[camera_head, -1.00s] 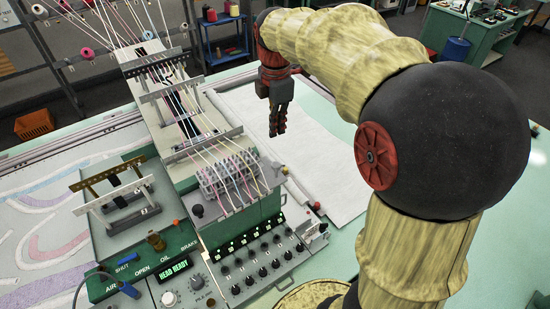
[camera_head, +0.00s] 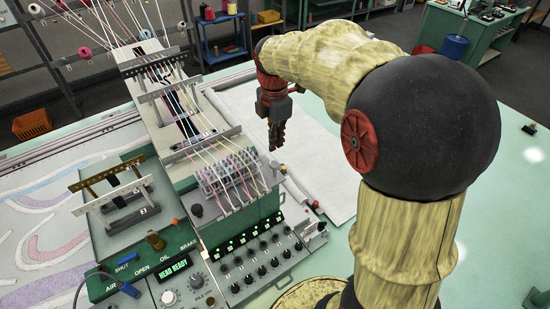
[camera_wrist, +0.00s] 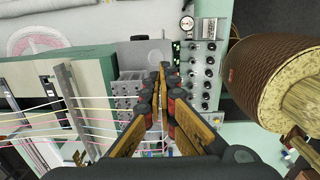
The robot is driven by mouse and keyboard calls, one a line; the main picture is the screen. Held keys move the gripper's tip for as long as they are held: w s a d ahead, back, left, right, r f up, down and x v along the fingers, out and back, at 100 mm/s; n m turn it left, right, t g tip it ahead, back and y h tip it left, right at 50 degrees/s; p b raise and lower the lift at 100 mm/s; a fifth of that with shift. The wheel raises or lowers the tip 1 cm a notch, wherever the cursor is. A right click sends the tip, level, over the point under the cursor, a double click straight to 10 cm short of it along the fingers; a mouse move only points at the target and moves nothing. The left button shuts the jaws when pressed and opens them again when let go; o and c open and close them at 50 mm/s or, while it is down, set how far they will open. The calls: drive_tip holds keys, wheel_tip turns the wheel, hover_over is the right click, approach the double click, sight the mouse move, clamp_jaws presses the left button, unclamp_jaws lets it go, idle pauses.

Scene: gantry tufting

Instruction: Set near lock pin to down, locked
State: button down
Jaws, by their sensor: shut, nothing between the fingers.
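My gripper (camera_head: 275,148) is shut and empty. It hangs with its fingers pointing down above the white sheet, to the right of the tufting head (camera_head: 228,178). In the wrist view my gripper (camera_wrist: 160,72) shows both fingers together over the head's end. I cannot tell for sure which part is the near lock pin. Small knobs at the machine's right side are a yellow one (camera_head: 283,169) and a red one (camera_head: 315,205); my gripper is apart from both. Whether a pin is up or down is too small to tell.
Coloured yarns run through guide bars (camera_head: 163,92) into the head. A knob panel (camera_head: 262,262) and a lit HEAD READY display (camera_head: 173,268) stand in front. The white sheet (camera_head: 325,160) lies flat on the right.

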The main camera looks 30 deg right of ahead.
sight(275, 166)
wheel_tip(275, 166, down, 8)
drive_tip(key=shift+w+d+f+p, duration=0.15)
drive_tip(key=shift+f+p, duration=0.05)
drive_tip(key=shift+p, duration=0.45)
drive_tip(key=shift+f, duration=0.1)
